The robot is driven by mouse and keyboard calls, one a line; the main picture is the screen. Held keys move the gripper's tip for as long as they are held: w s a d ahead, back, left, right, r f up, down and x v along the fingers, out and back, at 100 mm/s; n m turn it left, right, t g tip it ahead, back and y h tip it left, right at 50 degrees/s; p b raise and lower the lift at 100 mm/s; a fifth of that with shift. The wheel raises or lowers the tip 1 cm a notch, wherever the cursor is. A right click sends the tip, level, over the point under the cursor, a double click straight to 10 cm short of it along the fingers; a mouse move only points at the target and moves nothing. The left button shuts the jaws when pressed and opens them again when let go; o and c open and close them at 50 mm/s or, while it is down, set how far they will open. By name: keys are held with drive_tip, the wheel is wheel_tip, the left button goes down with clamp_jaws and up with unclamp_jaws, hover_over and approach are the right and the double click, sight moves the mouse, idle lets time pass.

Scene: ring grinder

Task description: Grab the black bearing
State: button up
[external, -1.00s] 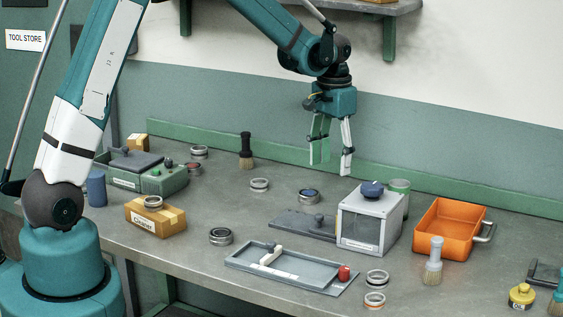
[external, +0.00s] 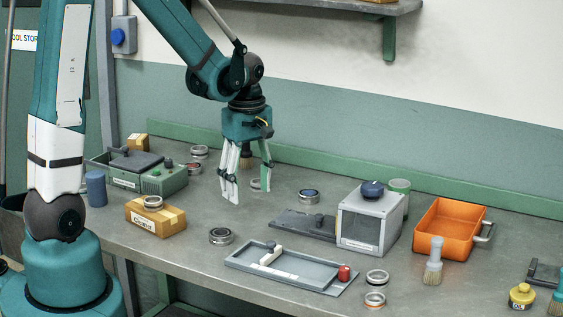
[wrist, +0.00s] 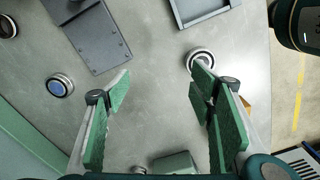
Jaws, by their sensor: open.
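The black bearing (external: 221,236), a metal ring with a dark centre, lies flat on the bench left of the grey tray. In the wrist view it is the ring (wrist: 201,58) with a dark middle, just beyond the right fingertip, which overlaps its lower edge. My gripper (external: 248,194) points down above the bench, behind the bearing in the external view. Its fingers are apart and empty; in the wrist view the gripper (wrist: 160,78) has bare bench between its fingers.
A blue-centred bearing (external: 308,196) lies by a dark plate (external: 290,222). Other bearings, a grey case (external: 362,226) and an orange bin (external: 430,243) stand around.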

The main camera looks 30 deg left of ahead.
sight(221, 232)
drive_tip(key=s+a+n, duration=0.1)
drive_tip(key=s+n, duration=0.1)
drive_tip(key=s+a+f+n, duration=0.1)
drive_tip(key=s+n, duration=0.1)
drive_tip(key=s, duration=0.1)
drive_tip(key=s+a+n, duration=0.1)
drive_tip(key=s, duration=0.1)
drive_tip(key=shift+s+a+f+n+b, duration=0.2)
drive_tip(key=shift+a+f+n+b, duration=0.05)
drive_tip(key=shift+f+n+b, duration=0.15)
drive_tip(key=shift+f, duration=1.3)
drive_tip(key=shift+f, duration=0.1)
drive_tip(key=shift+s+f+b, duration=0.1)
drive_tip(key=shift+f+b, duration=0.55)
drive_tip(key=shift+f, duration=1.85)
drive_tip(key=shift+c, duration=0.6)
drive_tip(key=c, duration=1)
